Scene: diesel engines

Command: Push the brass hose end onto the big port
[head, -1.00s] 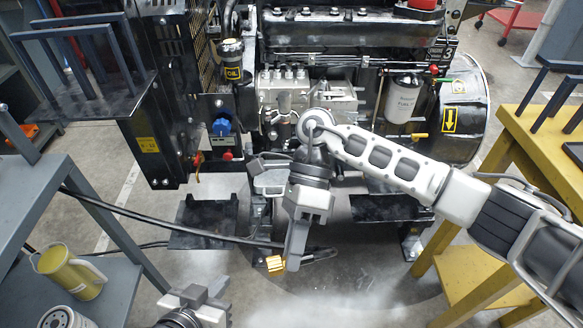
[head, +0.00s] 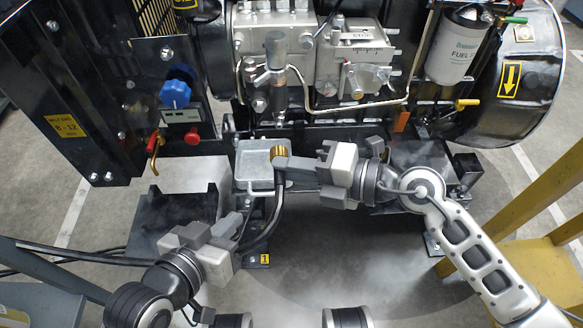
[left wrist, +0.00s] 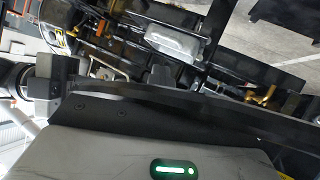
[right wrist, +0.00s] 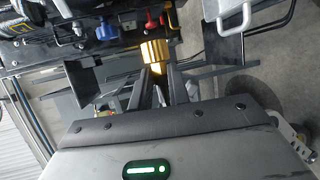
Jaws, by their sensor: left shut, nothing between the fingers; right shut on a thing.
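The brass hose end (head: 278,153) is a ribbed, gold-coloured collar on a black hose (head: 274,205) that hangs below it and curves left. My right gripper (head: 286,163) is shut on the hose at this end, reaching in from the right. The brass end also shows in the right wrist view (right wrist: 155,51), just past the fingers. It is at the right edge of a grey tray in the head view; whether it touches cannot be told. My left gripper (head: 236,222) is shut and empty, lower left of it. I cannot tell which engine fitting is the big port.
The grey tray (head: 250,168) lies in front of the engine, below a silver pump (head: 275,52) and metal pipes. A blue knob (head: 176,94) and red cap (head: 192,136) are left. A fuel filter (head: 455,45) and yellow stand (head: 530,190) are right. Floor below is open.

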